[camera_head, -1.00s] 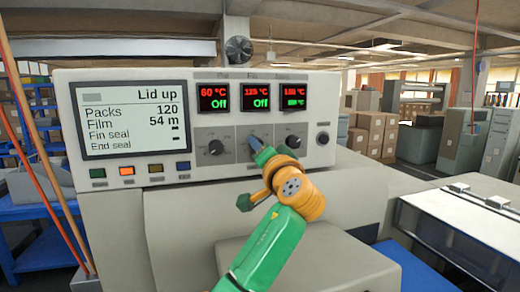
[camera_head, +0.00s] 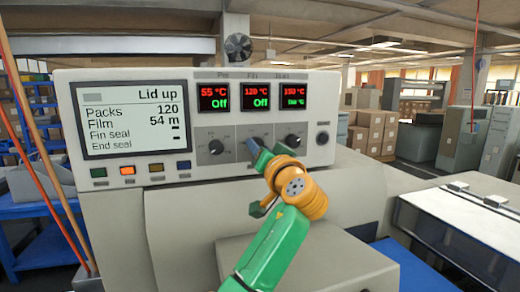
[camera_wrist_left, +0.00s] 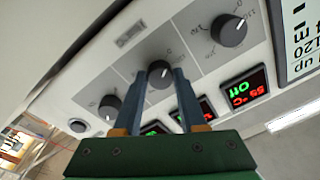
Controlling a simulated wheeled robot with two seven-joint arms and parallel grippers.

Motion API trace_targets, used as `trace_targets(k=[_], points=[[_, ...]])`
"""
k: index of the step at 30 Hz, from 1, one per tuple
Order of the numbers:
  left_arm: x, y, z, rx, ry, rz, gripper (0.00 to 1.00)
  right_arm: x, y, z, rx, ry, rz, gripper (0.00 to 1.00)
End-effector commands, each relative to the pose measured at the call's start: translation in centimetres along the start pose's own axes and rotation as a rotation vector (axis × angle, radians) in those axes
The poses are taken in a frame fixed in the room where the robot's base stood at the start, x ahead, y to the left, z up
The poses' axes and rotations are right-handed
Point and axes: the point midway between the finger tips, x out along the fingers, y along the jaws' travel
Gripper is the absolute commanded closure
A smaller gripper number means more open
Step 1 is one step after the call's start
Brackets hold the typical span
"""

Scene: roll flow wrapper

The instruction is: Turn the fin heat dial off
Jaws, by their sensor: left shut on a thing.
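The fin heat dial (camera_wrist_left: 159,74) is the dark middle knob of three on the machine's panel. In the left wrist view its rim shows between my two blue-grey fingers. My left gripper (camera_head: 256,148) is at this knob and shut on it, hiding most of it in the head view. The fin display (camera_head: 256,97) above reads 120 °C in red and Off in green. My right gripper is not in view.
A left knob (camera_head: 215,147) and a right knob (camera_head: 293,141) flank the middle one closely. A round button (camera_head: 323,138) is further right. The screen (camera_head: 134,119) reads Lid up. A grey machine cover (camera_head: 300,255) lies below my arm.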

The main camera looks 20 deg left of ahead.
Motion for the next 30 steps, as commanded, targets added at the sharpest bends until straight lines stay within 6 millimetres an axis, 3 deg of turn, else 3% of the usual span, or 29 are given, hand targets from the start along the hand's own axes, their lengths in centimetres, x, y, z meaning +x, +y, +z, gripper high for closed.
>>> trace_targets(k=[3,4,7,17,24,30], points=[[0.0,0.3,0.4,0.002,-0.011,0.005,1.00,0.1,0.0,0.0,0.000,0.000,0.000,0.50],[0.0,0.3,0.4,0.002,-0.011,0.005,0.57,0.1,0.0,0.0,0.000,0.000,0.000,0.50],[0.0,0.2,0.3,0.002,-0.008,0.004,0.30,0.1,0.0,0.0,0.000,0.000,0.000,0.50],[-0.5,0.3,0.3,0.001,-0.001,0.001,0.30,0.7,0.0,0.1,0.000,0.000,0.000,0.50],[-5.5,0.6,0.8,-0.002,0.000,0.004,0.30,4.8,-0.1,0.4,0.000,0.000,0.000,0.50],[-7.2,0.2,0.3,0.002,-0.004,0.003,0.30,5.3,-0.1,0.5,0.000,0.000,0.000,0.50]])
